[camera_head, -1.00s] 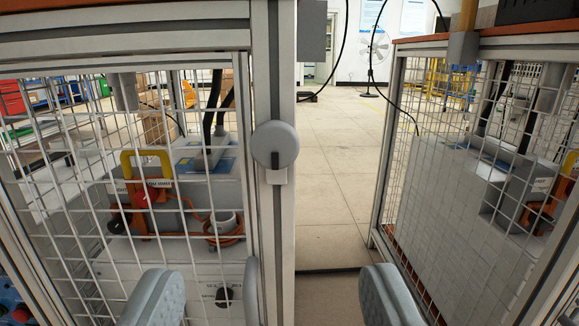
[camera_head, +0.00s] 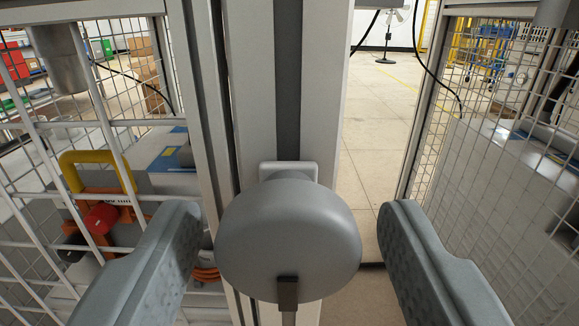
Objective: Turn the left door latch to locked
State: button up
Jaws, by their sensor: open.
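The left door latch (camera_head: 288,240) is a round grey knob on the light metal frame post (camera_head: 325,90). It has a small dark block at its lower edge with a thin grey stem below. My gripper (camera_head: 292,225) is open, with one grey padded finger on each side of the latch. A gap shows between each fingertip and the knob, smaller on the left, and I see no contact. The knob hides the post behind it.
A white mesh panel (camera_head: 45,130) is at the left, with a yellow-handled device (camera_head: 95,160) behind it. Another mesh panel (camera_head: 440,130) stands at the right. Tiled floor (camera_head: 375,140) shows through the gap between them. A fan (camera_head: 390,30) stands far back.

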jog(key=shift+w, duration=0.6)
jog(key=c, duration=0.9)
jog(key=shift+c, duration=0.2)
